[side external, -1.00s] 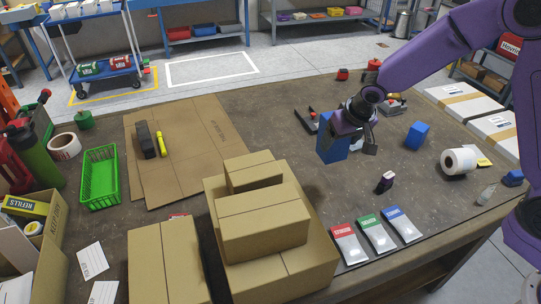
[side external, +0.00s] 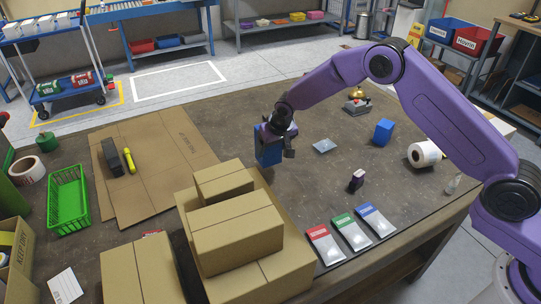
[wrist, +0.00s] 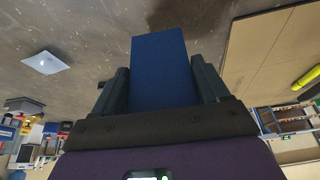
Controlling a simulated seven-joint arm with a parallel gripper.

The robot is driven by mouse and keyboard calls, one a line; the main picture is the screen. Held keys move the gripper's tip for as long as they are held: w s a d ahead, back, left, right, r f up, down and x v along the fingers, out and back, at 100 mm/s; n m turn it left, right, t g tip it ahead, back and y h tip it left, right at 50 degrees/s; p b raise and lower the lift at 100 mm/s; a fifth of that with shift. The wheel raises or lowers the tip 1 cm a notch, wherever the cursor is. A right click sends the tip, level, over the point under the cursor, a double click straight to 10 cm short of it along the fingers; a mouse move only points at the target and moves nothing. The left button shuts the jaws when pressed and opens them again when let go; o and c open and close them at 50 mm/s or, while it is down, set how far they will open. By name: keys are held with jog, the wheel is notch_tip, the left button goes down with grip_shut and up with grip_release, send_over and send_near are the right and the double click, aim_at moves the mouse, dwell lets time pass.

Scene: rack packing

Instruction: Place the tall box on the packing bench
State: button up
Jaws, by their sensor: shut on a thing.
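My gripper (side external: 277,130) is shut on a blue box (side external: 268,154), which hangs below it in the side view. The box looks upright or nearly so. In the wrist view the blue box (wrist: 161,70) sits between both dark fingers, one on each side. It is over the packing bench (side external: 310,115), behind the cardboard cartons and right of the flat cardboard sheet. I cannot tell whether its bottom touches the bench. A second blue box (side external: 383,131) stands on the bench further right.
Stacked cartons (side external: 237,230) stand in front of the held box. The flat cardboard sheet (side external: 175,150) lies to its left. A small pale square (side external: 324,146), a white roll (side external: 424,154), a small dark purple item (side external: 357,180) and coloured pouches (side external: 343,227) lie to the right.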

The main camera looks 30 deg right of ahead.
aim_at(272, 152)
jog(key=shift+w+a+f, duration=0.1)
jog(key=shift+w+f, duration=0.35)
jog(key=shift+f, duration=1.5)
jog(key=shift+f, duration=0.1)
jog(key=o, duration=1.3)
jog(key=shift+v, duration=6.05)
